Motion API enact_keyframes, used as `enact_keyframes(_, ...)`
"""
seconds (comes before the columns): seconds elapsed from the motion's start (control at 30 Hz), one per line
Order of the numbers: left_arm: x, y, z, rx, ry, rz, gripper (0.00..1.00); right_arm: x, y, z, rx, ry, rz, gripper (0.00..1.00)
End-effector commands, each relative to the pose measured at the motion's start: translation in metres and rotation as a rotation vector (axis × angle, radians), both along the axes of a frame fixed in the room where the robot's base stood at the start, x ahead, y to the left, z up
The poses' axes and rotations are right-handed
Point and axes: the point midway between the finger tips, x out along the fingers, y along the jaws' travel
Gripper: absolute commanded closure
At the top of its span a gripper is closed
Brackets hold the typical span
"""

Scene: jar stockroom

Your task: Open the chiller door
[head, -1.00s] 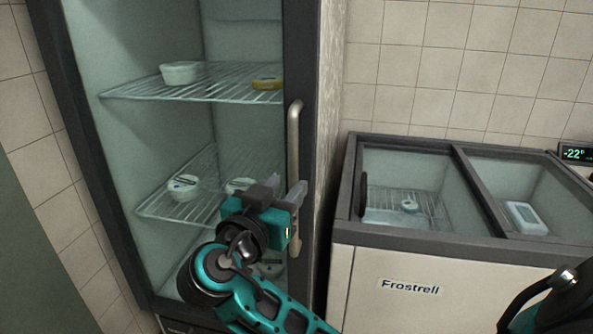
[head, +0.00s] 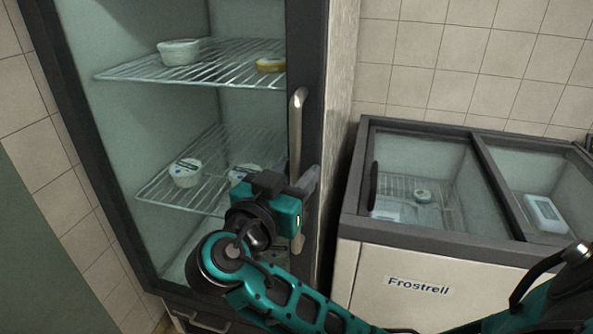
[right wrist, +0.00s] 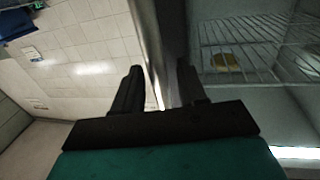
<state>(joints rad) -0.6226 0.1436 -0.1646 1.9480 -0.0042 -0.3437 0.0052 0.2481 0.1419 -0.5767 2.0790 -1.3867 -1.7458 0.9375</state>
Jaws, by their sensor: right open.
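The chiller is a tall cabinet with a glass door in a dark frame (head: 307,60); the door looks shut. Its upright metal handle (head: 297,115) is on the door's right side and also shows in the right wrist view (right wrist: 147,40). My right gripper (head: 302,183) is at the handle's lower half and hides part of it. In the right wrist view its dark fingers (right wrist: 158,92) are apart, with the handle bar running up between them. The gripper is open; I cannot tell whether either finger touches the bar. My left gripper is not in view.
Wire shelves behind the glass hold white tubs (head: 179,52) and a yellow-topped one (head: 270,65). A low chest freezer (head: 405,240) marked Frostrell stands close on the right. A tiled wall (head: 470,60) is behind it.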

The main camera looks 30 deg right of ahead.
Motion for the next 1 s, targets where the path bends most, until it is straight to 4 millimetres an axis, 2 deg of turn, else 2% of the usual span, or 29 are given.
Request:
enact_keyframes(0.17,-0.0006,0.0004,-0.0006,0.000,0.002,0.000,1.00,-0.0001,0.0000,-0.0001,0.000,0.000,0.000,0.59)
enact_keyframes(0.6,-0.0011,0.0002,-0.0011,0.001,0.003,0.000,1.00,0.0000,-0.0001,0.0000,0.000,0.000,0.000,1.00)
enact_keyframes(1.0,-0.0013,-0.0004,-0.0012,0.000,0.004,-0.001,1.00,0.0000,-0.0002,0.0001,0.000,0.000,-0.001,1.00)
